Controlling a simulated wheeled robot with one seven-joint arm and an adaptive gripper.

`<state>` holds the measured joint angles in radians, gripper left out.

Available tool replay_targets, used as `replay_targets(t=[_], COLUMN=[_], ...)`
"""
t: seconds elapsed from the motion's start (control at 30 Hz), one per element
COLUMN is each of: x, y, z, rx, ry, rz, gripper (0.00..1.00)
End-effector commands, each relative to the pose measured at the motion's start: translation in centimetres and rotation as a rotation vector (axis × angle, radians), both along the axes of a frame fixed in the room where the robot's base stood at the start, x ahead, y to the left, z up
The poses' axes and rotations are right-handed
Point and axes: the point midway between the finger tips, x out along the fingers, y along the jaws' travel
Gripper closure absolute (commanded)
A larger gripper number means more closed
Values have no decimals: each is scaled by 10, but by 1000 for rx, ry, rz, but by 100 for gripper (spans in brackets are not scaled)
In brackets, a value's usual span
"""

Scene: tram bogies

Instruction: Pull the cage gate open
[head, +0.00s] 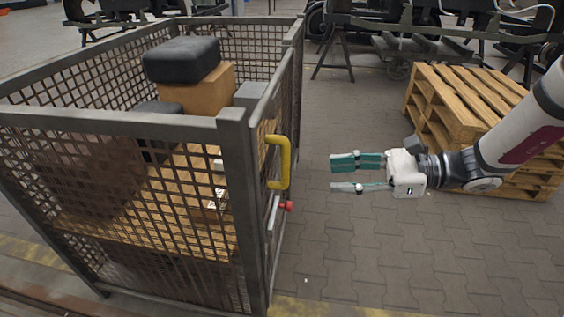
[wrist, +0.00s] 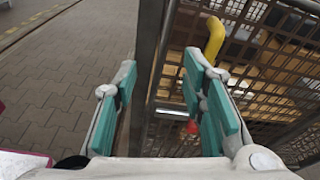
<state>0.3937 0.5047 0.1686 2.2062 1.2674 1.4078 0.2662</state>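The mesh cage (head: 120,125) stands at the left in the head view, holding boxes. Its gate (head: 270,110) is the right side and looks closed. A yellow handle (head: 283,163) is fixed upright on the gate, with a red knob (head: 287,206) below it. My gripper (head: 333,174) is to the right of the handle, apart from it, open and empty, its teal-padded fingers pointing left. In the wrist view the handle (wrist: 214,40) shows beyond the right finger, partly hidden, and the red knob (wrist: 192,127) shows beside that finger. The gate frame (wrist: 150,60) lies between the fingers.
Stacked wooden pallets (head: 460,105) stand behind my arm at the right. Bogie frames on stands (head: 400,45) are at the back. The paved floor (head: 345,245) right of the cage is clear.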

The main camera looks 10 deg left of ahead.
Motion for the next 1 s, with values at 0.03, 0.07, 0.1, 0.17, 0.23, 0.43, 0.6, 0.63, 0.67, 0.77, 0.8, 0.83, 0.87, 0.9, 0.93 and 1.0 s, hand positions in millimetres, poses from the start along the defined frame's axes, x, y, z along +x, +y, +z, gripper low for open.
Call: replay_targets(t=[0.03, 0.07, 0.1, 0.17, 0.23, 0.43, 0.6, 0.63, 0.67, 0.77, 0.8, 0.83, 0.87, 0.9, 0.93, 1.0], x=[16, 23, 32, 44, 53, 62, 66, 67, 69, 73, 75, 76, 77, 79, 80, 83], y=[-4, -7, -10, -14, -18, -14, 10, 16, 21, 41, 49, 55, 60, 68, 73, 84], z=[-21, -27, -35, -44, -51, -55, -55, -55, -55, -56, -56, -56, -56, -56, -56, -56], rx=[54, 82, 116, 158, 192, 221, 220, 219, 219, 219, 219, 219, 218, 218, 219, 219], ry=[42, 63, 86, 114, 136, 155, 154, 154, 153, 153, 153, 153, 154, 154, 153, 152], rz=[-48, -74, -106, -146, -180, -207, -203, -202, -201, -201, -200, -201, -202, -202, -201, -202], gripper=[62, 62, 62, 62, 62, 62, 62, 62, 62, 62, 62, 62, 62, 62, 62, 62])
